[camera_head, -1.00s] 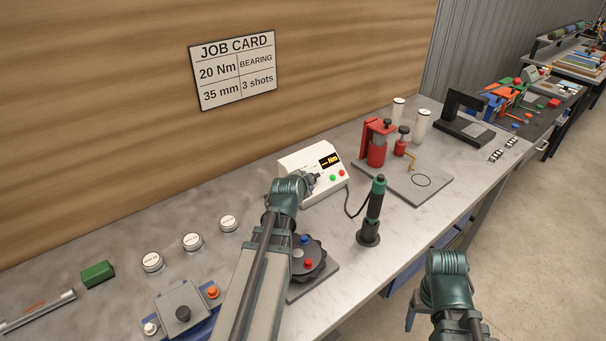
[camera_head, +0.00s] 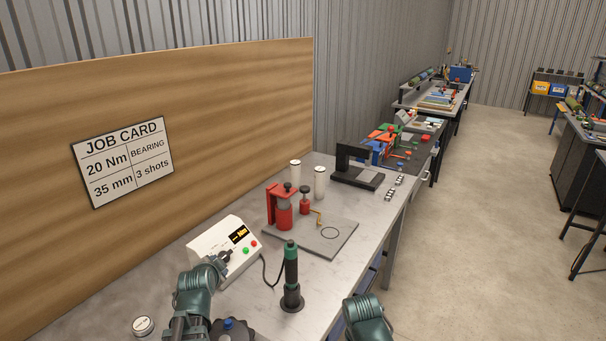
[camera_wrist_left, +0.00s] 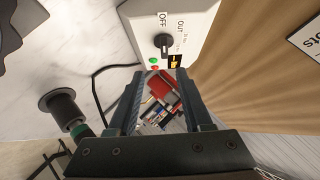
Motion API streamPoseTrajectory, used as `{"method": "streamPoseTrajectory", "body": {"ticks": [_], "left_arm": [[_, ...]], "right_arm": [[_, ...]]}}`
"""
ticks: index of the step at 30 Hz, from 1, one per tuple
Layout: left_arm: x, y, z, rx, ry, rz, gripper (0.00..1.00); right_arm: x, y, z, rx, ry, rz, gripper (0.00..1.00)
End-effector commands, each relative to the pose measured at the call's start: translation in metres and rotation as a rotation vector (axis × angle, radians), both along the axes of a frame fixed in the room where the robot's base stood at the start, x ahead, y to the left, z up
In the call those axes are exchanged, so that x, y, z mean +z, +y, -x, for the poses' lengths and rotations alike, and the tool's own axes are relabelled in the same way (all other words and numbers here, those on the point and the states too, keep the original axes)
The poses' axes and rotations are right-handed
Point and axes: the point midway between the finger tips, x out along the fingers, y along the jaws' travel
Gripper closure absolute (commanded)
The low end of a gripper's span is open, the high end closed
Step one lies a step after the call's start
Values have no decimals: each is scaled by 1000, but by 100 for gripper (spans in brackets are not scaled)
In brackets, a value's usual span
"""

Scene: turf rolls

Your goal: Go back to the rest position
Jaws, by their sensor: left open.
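My left gripper (camera_wrist_left: 160,80) is open and empty in the left wrist view, its two fingers apart. A white control box (camera_wrist_left: 185,20) with a dark knob (camera_wrist_left: 164,43) is just beyond the fingertips. In the head view my left arm comes up from the bottom left, in front of that box (camera_head: 208,240); I cannot make out the fingers there. Only a rounded green joint of my right arm shows at the bottom of the head view; its gripper is out of frame.
A black and green driver (camera_head: 291,275) stands upright in a holder, cabled to the box. A grey plate (camera_head: 335,243) carries a red fixture (camera_head: 280,208). Two white canisters and a black frame (camera_head: 358,168) stand farther back. A wooden board (camera_head: 230,110) backs the bench. Open floor is on the right.

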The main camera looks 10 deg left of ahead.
Motion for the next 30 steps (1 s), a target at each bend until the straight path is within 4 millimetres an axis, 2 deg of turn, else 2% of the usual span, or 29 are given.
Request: {"method": "streamPoseTrajectory", "body": {"ticks": [2,4,7,9,12,15,18,22,25,30], "left_arm": [[-9,-23,0,-14,39,44,50],[-22,-57,5,-26,107,109,50],[-47,-120,22,-25,258,221,50],[-63,-164,44,-1,383,286,50],[-80,-215,81,62,553,338,50],[-90,-251,120,147,693,348,50],[-94,-273,152,232,791,333,50],[-95,-288,180,314,864,306,50],[-94,-292,190,349,887,294,50],[-94,-293,193,363,895,291,50]], "right_arm": [[0,0,0,0,0,0,24],[0,0,0,0,0,0,24],[0,0,0,0,0,0,24],[0,0,0,0,0,0,24],[0,0,0,0,0,0,24],[0,0,0,0,0,0,24],[0,0,0,0,0,0,24],[0,0,0,0,0,0,24],[0,0,0,0,0,0,24],[0,0,0,0,0,0,24]]}}
